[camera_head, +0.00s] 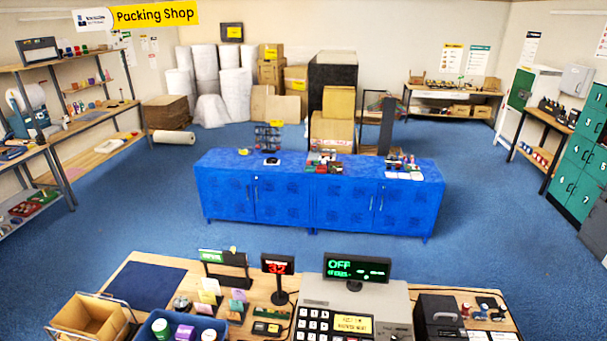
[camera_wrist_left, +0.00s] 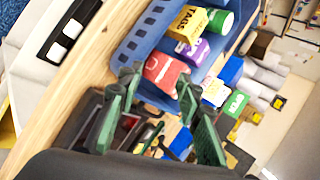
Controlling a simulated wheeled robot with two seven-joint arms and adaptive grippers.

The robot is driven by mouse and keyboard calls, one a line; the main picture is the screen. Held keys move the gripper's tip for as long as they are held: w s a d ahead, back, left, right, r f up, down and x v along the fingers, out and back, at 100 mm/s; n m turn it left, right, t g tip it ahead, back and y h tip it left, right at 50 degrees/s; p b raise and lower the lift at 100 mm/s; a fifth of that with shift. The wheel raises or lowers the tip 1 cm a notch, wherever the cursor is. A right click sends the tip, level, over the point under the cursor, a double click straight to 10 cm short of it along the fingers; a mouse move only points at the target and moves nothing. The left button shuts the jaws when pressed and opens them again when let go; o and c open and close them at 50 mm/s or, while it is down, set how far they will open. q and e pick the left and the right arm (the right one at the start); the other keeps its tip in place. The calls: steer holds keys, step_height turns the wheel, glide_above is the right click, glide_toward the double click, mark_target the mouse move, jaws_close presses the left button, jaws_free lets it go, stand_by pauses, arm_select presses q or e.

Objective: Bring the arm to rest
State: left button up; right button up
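My left gripper (camera_wrist_left: 158,82) shows in the left wrist view with its two green fingers spread apart. A red packet (camera_wrist_left: 165,73) appears between and beyond the fingertips; I see no clear grip on it. A blue crate (camera_wrist_left: 133,45) lies beyond, holding a yellow TAGS box (camera_wrist_left: 188,22), a purple container (camera_wrist_left: 193,50) and a green one (camera_wrist_left: 220,21). Neither gripper shows in the head view, and my right gripper is in neither view.
In the head view, the near counter (camera_head: 146,262) carries the blue crate (camera_head: 147,329), a cardboard box (camera_head: 85,318), a cash register (camera_head: 335,318) and a red number display (camera_head: 278,264). A blue-covered table (camera_head: 283,203) stands beyond. Blue floor between them is clear.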

arm_select(q)
steer(key=s+a+f+n+g+h, duration=0.1)
steer(key=s+f+n+g+h, duration=0.15)
steer(key=s+n, duration=0.65)
steer(key=s+a+f+n+g+h, duration=0.1)
steer(key=s+f+n+g, duration=0.2)
steer(key=s, duration=1)
step_height(320, 180, down, 40)
steer(key=s+d+b, duration=0.2)
steer(key=b, duration=0.7)
steer(key=s+f+g+b, duration=0.1)
steer(key=s+f+b, duration=0.5)
steer(key=s+f, duration=1.3)
step_height(320, 180, down, 4)
steer(key=shift+s+f+g, duration=0.1)
steer(key=shift+s+g, duration=0.05)
steer(key=shift+g, duration=0.2)
steer(key=shift+a, duration=0.1)
